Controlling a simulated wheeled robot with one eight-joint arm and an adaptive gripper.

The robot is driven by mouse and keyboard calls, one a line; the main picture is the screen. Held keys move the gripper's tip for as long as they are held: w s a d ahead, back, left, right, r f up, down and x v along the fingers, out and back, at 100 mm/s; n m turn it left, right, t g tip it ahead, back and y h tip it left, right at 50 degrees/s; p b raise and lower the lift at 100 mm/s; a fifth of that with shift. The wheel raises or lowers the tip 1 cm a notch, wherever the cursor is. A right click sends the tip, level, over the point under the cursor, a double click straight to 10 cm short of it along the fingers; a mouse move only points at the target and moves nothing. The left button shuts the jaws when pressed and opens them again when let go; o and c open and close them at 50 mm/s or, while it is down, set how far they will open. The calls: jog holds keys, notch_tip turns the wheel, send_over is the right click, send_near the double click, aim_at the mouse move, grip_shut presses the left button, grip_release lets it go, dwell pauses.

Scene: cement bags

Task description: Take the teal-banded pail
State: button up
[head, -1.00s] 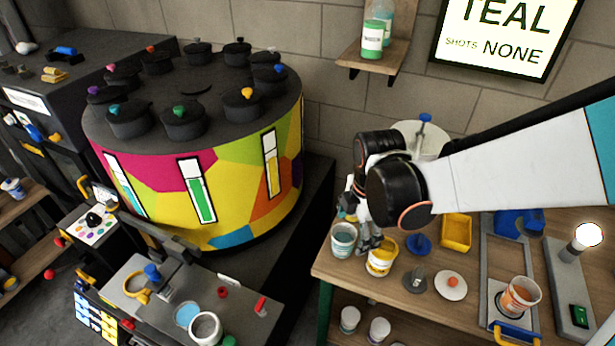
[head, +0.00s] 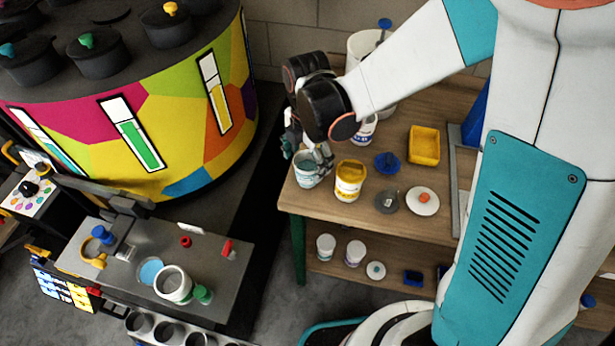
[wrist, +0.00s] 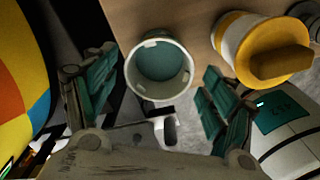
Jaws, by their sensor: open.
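The teal pail (head: 306,172) is a small white-rimmed pail with teal inside, standing upright at the left front corner of the wooden bench. In the wrist view the pail (wrist: 160,72) is seen from above, its mouth between my two fingers. My gripper (head: 309,152) is open and points down at the pail, partly covering it in the head view. In the wrist view the fingers of my gripper (wrist: 157,75) lie left and right of the pail with gaps. Its outer band is mostly hidden.
A yellow-banded pail (head: 349,181) stands close on the right; it also shows in the wrist view (wrist: 262,45). Lids, a yellow tray (head: 424,145) and a large white bucket (head: 368,46) share the bench (head: 330,212). The colourful drum (head: 150,110) stands left, across a dark gap.

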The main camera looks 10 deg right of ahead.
jog(key=f+b, duration=0.1)
jog(key=f, duration=0.1)
jog(key=f+b, duration=0.1)
jog(key=f, duration=0.1)
jog(key=f+b, duration=0.1)
jog(key=f, duration=0.1)
jog(key=shift+w+d+f+b, duration=0.1)
jog(key=shift+w+f+b, duration=0.1)
jog(key=shift+w+b, duration=0.1)
jog(key=shift+r, duration=0.1)
jog(key=c, duration=1.3)
